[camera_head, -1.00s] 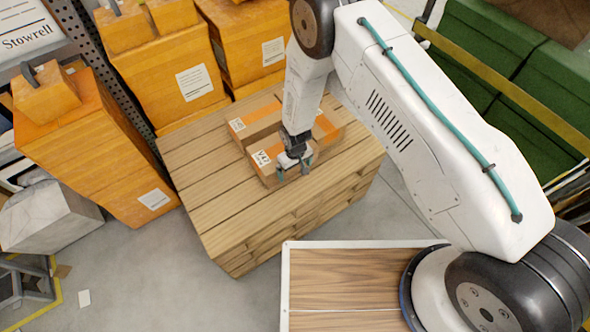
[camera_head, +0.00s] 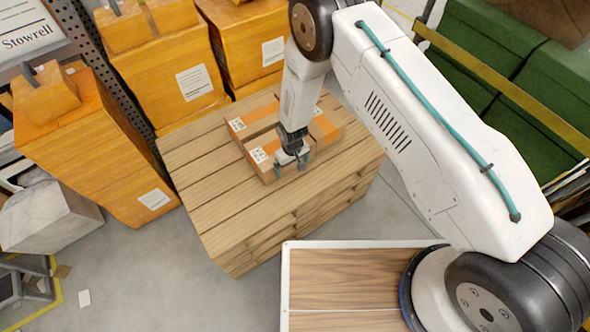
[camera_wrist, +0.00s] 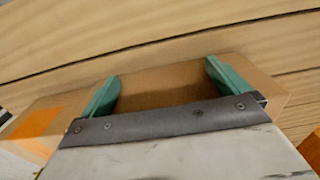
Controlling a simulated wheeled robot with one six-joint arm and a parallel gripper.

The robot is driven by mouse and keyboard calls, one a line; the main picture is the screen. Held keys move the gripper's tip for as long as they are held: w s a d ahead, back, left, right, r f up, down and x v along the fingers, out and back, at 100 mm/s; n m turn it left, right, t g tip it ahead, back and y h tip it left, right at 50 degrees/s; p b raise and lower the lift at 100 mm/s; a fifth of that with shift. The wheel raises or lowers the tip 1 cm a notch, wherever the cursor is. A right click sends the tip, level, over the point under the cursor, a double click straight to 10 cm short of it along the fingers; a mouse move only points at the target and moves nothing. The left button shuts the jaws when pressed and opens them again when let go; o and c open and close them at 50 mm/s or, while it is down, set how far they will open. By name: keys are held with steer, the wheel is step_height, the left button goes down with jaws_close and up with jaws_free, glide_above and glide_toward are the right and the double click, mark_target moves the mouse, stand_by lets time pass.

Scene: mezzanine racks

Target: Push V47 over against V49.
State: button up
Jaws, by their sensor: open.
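Low brown cartons with orange tape and white labels lie on the stacked wooden planks; the label print is too small to tell V47 from V49. The front carton (camera_head: 264,166) is under and beside my gripper (camera_head: 291,167). The back carton (camera_head: 253,121) lies just behind it, with a narrow gap or shadow between them. Another carton (camera_head: 327,128) is at the right, partly hidden by my arm. In the wrist view the teal fingers of my gripper (camera_wrist: 162,80) are apart, over the front carton (camera_wrist: 160,92); whether they touch it is unclear.
The plank stack (camera_head: 215,190) has bare wood left of and in front of the cartons. Orange bins (camera_head: 175,75) stand close behind and an orange bin (camera_head: 95,150) stands at the left. Green crates (camera_head: 505,60) are at the upper right. Grey floor lies in front.

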steer(key=shift+w+a, duration=0.5)
steer(key=shift+w, duration=0.25)
stand_by(0.8)
steer(key=shift+s+d, duration=0.45)
steer(key=shift+s, duration=0.2)
steer(key=shift+s+d, duration=0.4)
steer(key=shift+s, duration=0.2)
step_height(320, 180, up, 13)
stand_by(0.5)
